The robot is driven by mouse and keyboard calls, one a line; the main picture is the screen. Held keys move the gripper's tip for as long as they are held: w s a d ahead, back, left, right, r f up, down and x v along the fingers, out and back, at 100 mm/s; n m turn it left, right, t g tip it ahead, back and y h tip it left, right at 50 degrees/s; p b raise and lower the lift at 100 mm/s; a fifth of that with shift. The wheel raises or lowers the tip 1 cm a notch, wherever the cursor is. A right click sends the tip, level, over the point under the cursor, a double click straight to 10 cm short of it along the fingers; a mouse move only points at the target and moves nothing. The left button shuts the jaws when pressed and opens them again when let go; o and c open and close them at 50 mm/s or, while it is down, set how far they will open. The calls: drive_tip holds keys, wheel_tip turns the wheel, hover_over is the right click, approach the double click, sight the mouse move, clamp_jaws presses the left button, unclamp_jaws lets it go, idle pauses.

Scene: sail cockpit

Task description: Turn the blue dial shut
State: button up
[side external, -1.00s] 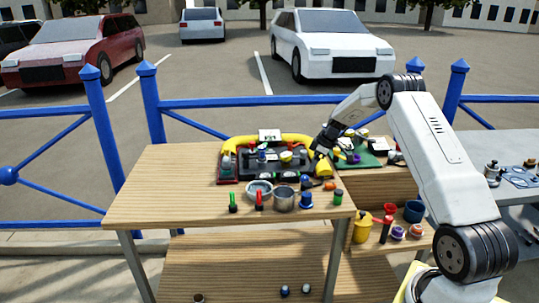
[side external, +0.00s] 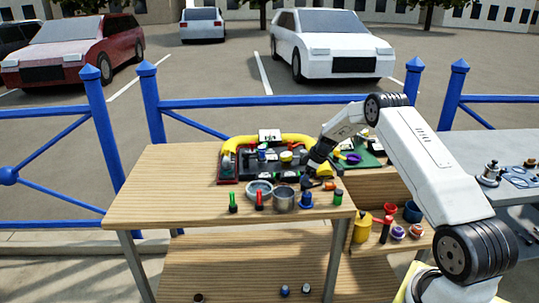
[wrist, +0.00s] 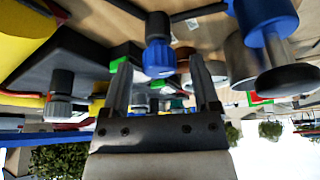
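A blue dial (wrist: 158,58) with a dark stem shows in the wrist view, just past and between my fingertips. My gripper (wrist: 160,72) is open, with one finger on each side of the dial's line and a visible gap to it. Whether either finger touches it I cannot tell. In the side view my gripper (side external: 307,183) is low at the right end of the dark panel (side external: 270,172), and it hides the dial there.
A yellow curved pipe (side external: 240,142) arches behind the panel. A metal pot (side external: 284,199), a round bowl (side external: 259,190) and a blue-based knob (side external: 306,200) stand along the table front (side external: 160,200). The table's left part is clear.

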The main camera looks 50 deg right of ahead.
clamp_jaws()
drive_tip(key=shift+m, duration=0.3)
drive_tip(key=shift+m+h, duration=0.8)
drive_tip(key=shift+m, duration=0.9)
drive_tip(key=m+h, duration=0.1)
drive_tip(key=m, duration=0.2)
drive_tip(key=shift+a+m, duration=0.15)
drive_tip(key=shift+m, duration=0.15)
drive_tip(key=shift+m+g+h, duration=0.3)
drive_tip(key=shift+m+h, duration=0.6)
drive_tip(key=shift+m, duration=1.1)
drive_tip(key=shift+a+m+g+h, duration=0.1)
drive_tip(key=shift+m+g+h, duration=0.3)
drive_tip(key=shift+m, duration=1.4)
